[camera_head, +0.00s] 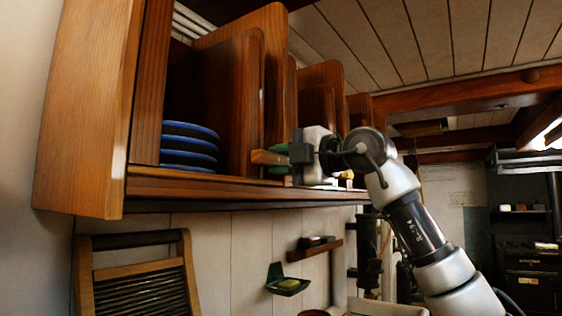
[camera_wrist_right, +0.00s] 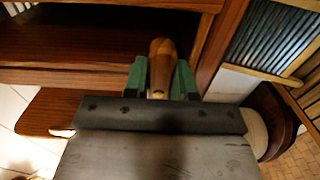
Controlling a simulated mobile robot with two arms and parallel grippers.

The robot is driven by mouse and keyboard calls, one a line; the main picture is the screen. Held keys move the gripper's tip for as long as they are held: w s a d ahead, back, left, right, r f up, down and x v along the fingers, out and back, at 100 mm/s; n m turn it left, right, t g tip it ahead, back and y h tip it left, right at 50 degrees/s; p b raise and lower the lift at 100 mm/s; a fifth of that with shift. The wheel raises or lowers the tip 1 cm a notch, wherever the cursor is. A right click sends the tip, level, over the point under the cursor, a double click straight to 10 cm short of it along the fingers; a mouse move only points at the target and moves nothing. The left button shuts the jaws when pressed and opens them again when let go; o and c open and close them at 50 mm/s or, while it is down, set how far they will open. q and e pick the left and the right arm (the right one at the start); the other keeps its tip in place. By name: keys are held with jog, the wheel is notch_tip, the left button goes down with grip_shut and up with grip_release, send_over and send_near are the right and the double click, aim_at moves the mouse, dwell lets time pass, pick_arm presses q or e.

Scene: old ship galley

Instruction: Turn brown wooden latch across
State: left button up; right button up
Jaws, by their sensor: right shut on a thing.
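The brown wooden latch (camera_head: 266,158) is a short, light-brown peg at the front of the wooden plate rack, just above the shelf's front lip. In the head view it lies roughly level, at the foot of an upright divider. My right gripper (camera_head: 285,154) is shut on it from the right. In the right wrist view the rounded latch (camera_wrist_right: 162,47) stands between the green fingers of the gripper (camera_wrist_right: 163,80). The fingers hide part of it, and its pivot cannot be made out. My left gripper is in neither view.
A stack of blue-rimmed plates (camera_head: 189,146) stands in the rack (camera_head: 82,120), left of the latch. Wooden dividers (camera_head: 226,95) rise behind it. Below hang a washboard-like slatted panel (camera_head: 140,285) and a small soap dish (camera_head: 287,286). The space below the rack's front looks open.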

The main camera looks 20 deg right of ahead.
jog(key=o, duration=0.9)
jog(key=shift+d, duration=0.1)
jog(key=shift+s+d+f+b, duration=0.1)
jog(key=shift+s+d+b, duration=0.1)
jog(key=shift+s+b, duration=0.1)
jog(key=b+v, duration=0.3)
jog(key=v, duration=0.7)
